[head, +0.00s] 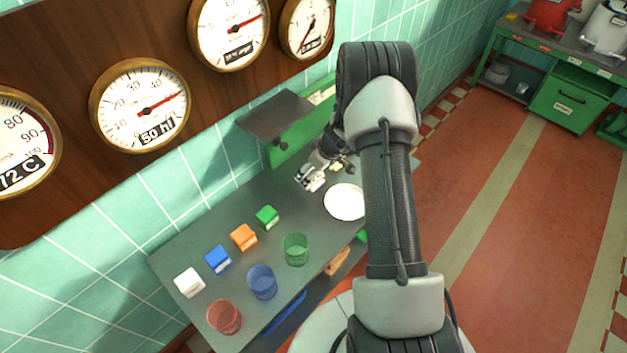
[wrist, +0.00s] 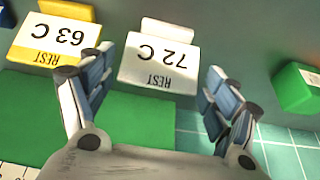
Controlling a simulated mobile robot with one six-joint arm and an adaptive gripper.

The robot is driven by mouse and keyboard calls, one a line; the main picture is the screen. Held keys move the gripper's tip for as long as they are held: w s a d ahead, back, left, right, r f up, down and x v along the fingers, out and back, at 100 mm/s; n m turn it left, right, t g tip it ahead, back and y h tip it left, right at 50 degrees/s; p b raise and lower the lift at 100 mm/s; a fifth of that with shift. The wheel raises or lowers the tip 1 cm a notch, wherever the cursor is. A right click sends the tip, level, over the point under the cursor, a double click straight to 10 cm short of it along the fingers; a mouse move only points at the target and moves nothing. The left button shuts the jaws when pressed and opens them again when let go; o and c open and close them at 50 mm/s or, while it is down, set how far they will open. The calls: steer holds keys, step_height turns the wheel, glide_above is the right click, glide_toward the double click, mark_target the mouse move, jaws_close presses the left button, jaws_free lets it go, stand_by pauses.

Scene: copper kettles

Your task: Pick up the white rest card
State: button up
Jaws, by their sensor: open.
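The white rest card (wrist: 158,62) reads "72 C" and "REST", upside down in the wrist view. It is a small block-like stand with a sloped face and a narrower top strip. My gripper (wrist: 155,82) is open and empty, its fingers spread on either side of the card's near edge. In the head view my gripper (head: 312,178) is low over the far end of the grey table, and I cannot clearly separate the card there.
A yellow "63 C" rest card (wrist: 57,38) stands just left of the white one. A green block (wrist: 300,88) is to the right. On the table are a white plate (head: 345,202), white, blue and orange blocks (head: 243,237), and red, blue and green cups (head: 295,249).

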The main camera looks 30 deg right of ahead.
steer(key=shift+x, duration=1.05)
steer(key=c, duration=0.8)
